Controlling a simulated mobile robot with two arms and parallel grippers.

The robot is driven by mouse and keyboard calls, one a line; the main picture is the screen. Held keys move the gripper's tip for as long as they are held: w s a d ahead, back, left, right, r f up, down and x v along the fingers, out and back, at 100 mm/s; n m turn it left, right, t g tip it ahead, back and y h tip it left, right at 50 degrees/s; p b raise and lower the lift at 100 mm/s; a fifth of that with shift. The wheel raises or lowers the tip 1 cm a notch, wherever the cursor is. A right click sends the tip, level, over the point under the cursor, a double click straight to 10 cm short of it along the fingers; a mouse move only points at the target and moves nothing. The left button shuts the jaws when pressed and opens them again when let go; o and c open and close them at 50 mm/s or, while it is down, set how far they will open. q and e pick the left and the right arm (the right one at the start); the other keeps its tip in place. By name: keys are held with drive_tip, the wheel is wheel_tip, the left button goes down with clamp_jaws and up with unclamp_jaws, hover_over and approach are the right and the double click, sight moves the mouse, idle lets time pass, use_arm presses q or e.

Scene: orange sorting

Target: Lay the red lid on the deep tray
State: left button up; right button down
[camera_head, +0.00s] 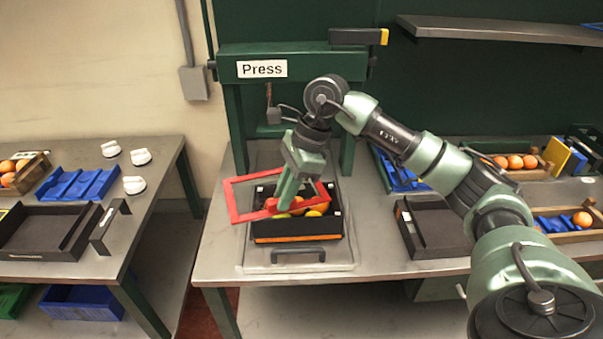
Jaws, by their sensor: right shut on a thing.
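The red lid (231,201) is an open rectangular frame. It lies across the upper left of the black deep tray (331,228), turned and shifted to the left of it, and its left end sticks out past the tray. I cannot tell whether it touches the tray's rim. My right gripper (279,205) points down over the tray and is shut on the red lid at its near bar. Orange and yellow fruit (313,213) shows inside the tray. The gripper hides part of the lid and the tray's far left. My left gripper is out of view.
The tray stands on a grey plate with a handle (297,251), under the green press (290,62). Another black tray (432,228) is to the right, near my arm. White knobs (140,157) and a blue rack (78,184) are on the left table.

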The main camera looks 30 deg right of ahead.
sight(304, 199)
drive_tip(key=d+m, duration=0.1)
drive_tip(key=d+r, duration=0.1)
drive_tip(key=d+m+t, duration=0.1)
drive_tip(key=d, duration=0.1)
drive_tip(key=shift+w+r+m, duration=0.15)
drive_tip(key=shift+w+m, duration=0.1)
drive_tip(key=shift+m, duration=0.05)
drive_tip(key=shift+w+d+h, duration=0.1)
drive_tip(key=shift+d+h, duration=0.2)
drive_tip(key=shift+d, duration=0.05)
drive_tip(key=shift+w+f, duration=0.1)
drive_tip(key=shift+f, duration=0.15)
drive_tip(key=shift+f+b, duration=0.35)
wheel_tip(304, 199, down, 5)
drive_tip(key=b, duration=0.4)
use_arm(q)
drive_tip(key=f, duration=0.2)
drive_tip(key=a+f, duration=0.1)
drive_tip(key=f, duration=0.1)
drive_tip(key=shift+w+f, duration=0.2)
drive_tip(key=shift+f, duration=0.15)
use_arm(e)
drive_tip(key=shift+s+a+f, duration=0.1)
drive_tip(key=shift+s+f, duration=0.1)
drive_tip(key=shift+s, duration=0.05)
